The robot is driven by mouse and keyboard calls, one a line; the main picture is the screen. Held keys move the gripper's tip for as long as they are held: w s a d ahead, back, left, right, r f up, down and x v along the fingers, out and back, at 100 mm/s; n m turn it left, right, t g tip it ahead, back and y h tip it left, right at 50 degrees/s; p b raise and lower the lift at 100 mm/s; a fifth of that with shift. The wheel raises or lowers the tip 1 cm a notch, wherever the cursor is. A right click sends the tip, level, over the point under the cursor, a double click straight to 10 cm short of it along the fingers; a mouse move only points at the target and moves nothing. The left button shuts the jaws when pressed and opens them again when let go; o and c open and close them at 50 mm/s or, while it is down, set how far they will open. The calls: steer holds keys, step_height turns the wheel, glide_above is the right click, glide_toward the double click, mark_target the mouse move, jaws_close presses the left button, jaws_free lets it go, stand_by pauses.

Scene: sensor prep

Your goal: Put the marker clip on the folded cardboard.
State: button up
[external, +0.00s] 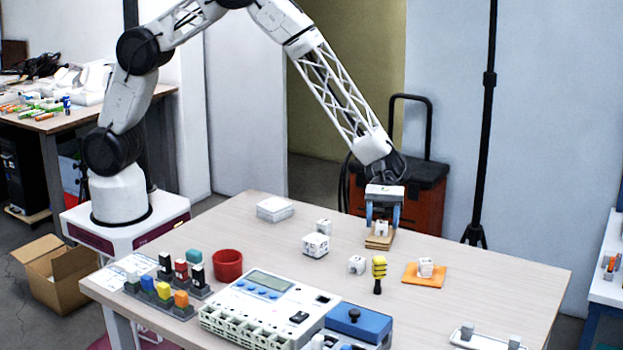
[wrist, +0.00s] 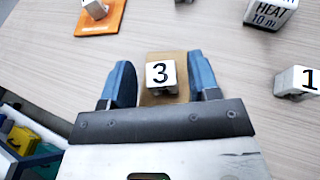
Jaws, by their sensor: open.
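A small white block marked 3, which looks like the marker clip (external: 381,229), sits on the brown folded cardboard (external: 378,243) near the table's back edge. In the wrist view the marker clip (wrist: 161,73) shows its 3 upright, with the folded cardboard (wrist: 150,99) visible around it. My gripper (external: 383,222) is low over the cardboard, with a blue finger on each side of the clip. In the wrist view my gripper (wrist: 164,82) is open, with a gap between each finger and the clip. The clip's underside is hidden.
An orange mat (external: 411,280) with a white block stands to the right. A red cup (external: 228,265) and a large device (external: 270,300) fill the front left.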

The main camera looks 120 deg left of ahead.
steer(key=v, duration=1.1)
stand_by(0.6)
steer(key=s+d+r+m+g+y, duration=0.3)
steer(key=s+d+r+m, duration=0.3)
steer(key=s+d+r, duration=0.4)
steer(key=s+d+r+m+g+y, duration=0.2)
steer(key=s+d+r+m, duration=0.3)
steer(key=s+d+r, duration=0.45)
steer(key=s+r+m+y, duration=0.1)
steer(key=s+m, duration=0.3)
steer(key=s, duration=0.6)
steer(key=s+d+r+m+t+y, duration=0.1)
steer(key=s+m+y, duration=0.3)
steer(key=s, duration=0.7)
steer(key=s+d+r+m+t+y, duration=0.1)
steer(key=s+r+m+y, duration=0.1)
steer(key=s, duration=0.9)
steer(key=shift+r+m+y, duration=0.4)
steer(key=shift+r+m, duration=0.05)
steer(key=shift+m, duration=0.45)
